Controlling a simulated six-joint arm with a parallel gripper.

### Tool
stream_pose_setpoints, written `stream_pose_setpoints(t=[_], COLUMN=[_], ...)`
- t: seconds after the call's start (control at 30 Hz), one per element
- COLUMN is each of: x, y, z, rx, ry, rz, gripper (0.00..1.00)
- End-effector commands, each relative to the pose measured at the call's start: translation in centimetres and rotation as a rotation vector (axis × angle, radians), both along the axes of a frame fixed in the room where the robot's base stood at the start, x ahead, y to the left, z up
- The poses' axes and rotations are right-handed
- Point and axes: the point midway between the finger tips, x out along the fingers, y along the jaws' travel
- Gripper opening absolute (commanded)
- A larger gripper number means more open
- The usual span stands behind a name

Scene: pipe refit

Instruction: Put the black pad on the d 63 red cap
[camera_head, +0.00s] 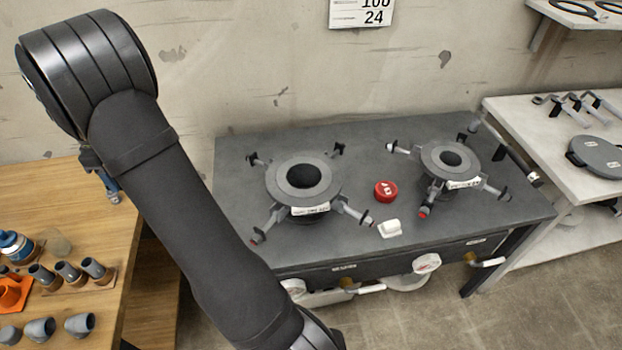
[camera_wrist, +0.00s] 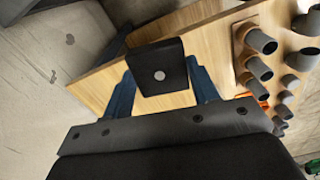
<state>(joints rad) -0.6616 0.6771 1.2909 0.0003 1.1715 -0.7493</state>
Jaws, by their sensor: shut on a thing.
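The black pad (camera_wrist: 160,60) is a dark square piece with a small silver disc on its face, seen in the wrist view. My gripper (camera_wrist: 160,82) is shut on it, with a blue finger on each side. In the head view my gripper (camera_head: 108,182) is partly hidden behind my arm, over the wooden table at the left. The red cap (camera_head: 385,190) is round and lies on the dark workbench between two grey flanged fixtures. Its white marking is too small to read. The gripper is well to the left of the cap.
The dark workbench (camera_head: 365,152) carries a left fixture (camera_head: 322,183) and a right fixture (camera_head: 432,157), both with projecting arms. A white block (camera_head: 390,228) lies just below the cap. Grey pipe fittings (camera_head: 42,277) stand on the wooden table (camera_head: 105,228). A pale side bench stands at right.

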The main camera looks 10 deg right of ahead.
Motion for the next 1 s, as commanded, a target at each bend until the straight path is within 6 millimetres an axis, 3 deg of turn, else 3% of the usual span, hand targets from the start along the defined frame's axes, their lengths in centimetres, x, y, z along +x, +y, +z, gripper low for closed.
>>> stream_pose_setpoints(t=[0.23, 0.37, 0.7, 1.0], x=[2.9, 4.8, 9.4, 10.2], y=[-4.7, -8.5, -23.0, -36.6], z=[-0.3, -0.3, -0.3, -0.3], rx=[-0.002, -0.002, -0.001, 0.000], ry=[0.001, 0.001, 0.003, 0.003], rz=[-0.087, -0.153, -0.398, -0.619], gripper=[0.29, 0.29, 0.29, 0.29])
